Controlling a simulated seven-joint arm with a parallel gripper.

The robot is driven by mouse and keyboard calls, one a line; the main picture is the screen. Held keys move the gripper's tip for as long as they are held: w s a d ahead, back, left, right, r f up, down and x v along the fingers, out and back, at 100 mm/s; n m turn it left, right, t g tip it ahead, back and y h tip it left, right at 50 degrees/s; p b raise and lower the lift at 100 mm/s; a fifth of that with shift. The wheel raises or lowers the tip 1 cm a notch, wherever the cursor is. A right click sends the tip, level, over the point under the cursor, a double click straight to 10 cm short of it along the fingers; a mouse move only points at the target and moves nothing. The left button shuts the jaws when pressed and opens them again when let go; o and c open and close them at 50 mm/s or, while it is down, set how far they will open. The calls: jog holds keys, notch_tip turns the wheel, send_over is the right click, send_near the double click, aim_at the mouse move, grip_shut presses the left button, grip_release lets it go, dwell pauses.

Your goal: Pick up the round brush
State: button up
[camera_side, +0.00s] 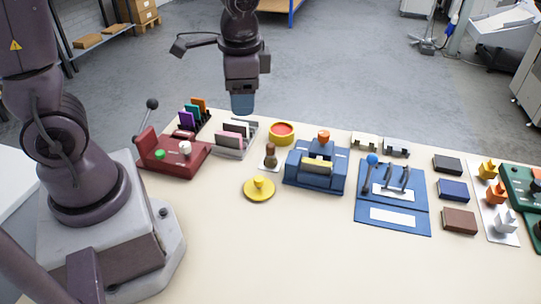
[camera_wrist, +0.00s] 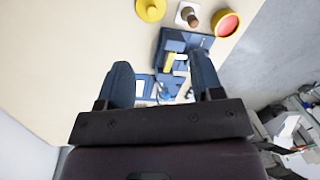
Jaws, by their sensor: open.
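A round yellow disc with a small knob on top (camera_side: 259,188), the likeliest match for the round brush, lies flat near the middle of the table; bristles cannot be made out. It also shows at the top edge of the wrist view (camera_wrist: 150,9). My gripper (camera_side: 242,103) is raised beyond the table's far edge in the side view, well apart from the disc. In the wrist view my gripper's fingers (camera_wrist: 160,62) are spread, with nothing held between them. The blue device seen between them is farther down, on the table.
Next to the disc stand a brown-handled stamp (camera_side: 270,152), a red-topped yellow pot (camera_side: 281,132) and a blue device (camera_side: 313,176). A dark red lever press (camera_side: 172,155) and a card rack (camera_side: 235,142) are left. A blue lever board (camera_side: 408,216) is right. The front table is clear.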

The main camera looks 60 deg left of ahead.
aim_at(272, 146)
jog(key=w+a+f+m, duration=0.1)
jog(key=w+f+m, duration=0.2)
jog(key=f, duration=0.3)
jog(key=w+a+f+m+y, duration=0.1)
jog(key=w+a+f+m, duration=0.1)
jog(key=f+m, duration=0.4)
jog(key=w+a+f+m, duration=0.2)
jog(key=w+f+m, duration=0.2)
jog(key=f, duration=0.2)
jog(key=shift+w+m+y, duration=0.3)
jog(key=shift+w, duration=0.05)
jog(key=x, duration=0.5)
jog(key=shift+s+f, duration=0.1)
jog(key=shift+s, duration=0.2)
jog(key=c, duration=0.9)
